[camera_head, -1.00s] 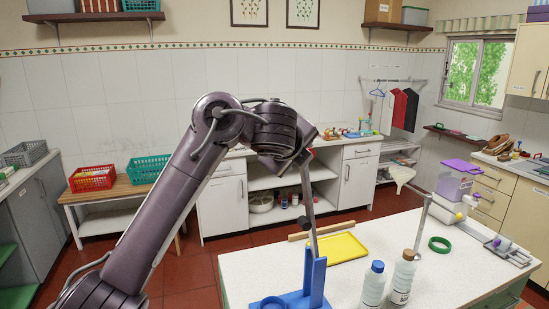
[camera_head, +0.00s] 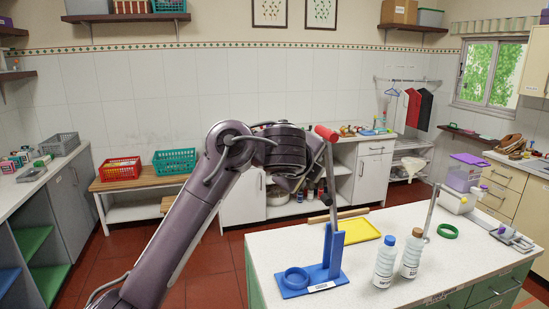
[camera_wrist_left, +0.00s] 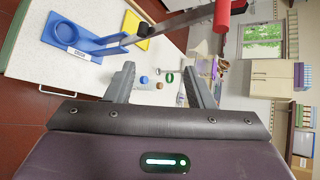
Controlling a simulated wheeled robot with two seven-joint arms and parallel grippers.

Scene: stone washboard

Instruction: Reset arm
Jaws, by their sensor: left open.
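My left arm rises from the bottom left of the head view, with its wrist in front of the counter. My left gripper's fingers are hidden behind the wrist there. The left wrist view shows my left gripper (camera_wrist_left: 160,82) open, with nothing between its fingers. A metal rod with a red end (camera_head: 326,133) stands upright in a blue stand (camera_head: 315,274), just right of my left wrist in the head view. In the left wrist view the red end (camera_wrist_left: 222,17) and the blue stand (camera_wrist_left: 68,33) are beyond the fingers. My right gripper is not in view.
The white table (camera_head: 375,290) holds a yellow tray (camera_head: 349,231), two bottles (camera_head: 385,262) (camera_head: 412,254), a green ring (camera_head: 447,231) and a purple-lidded container (camera_head: 464,175). Red (camera_head: 120,169) and green (camera_head: 174,162) baskets sit on a bench behind my arm.

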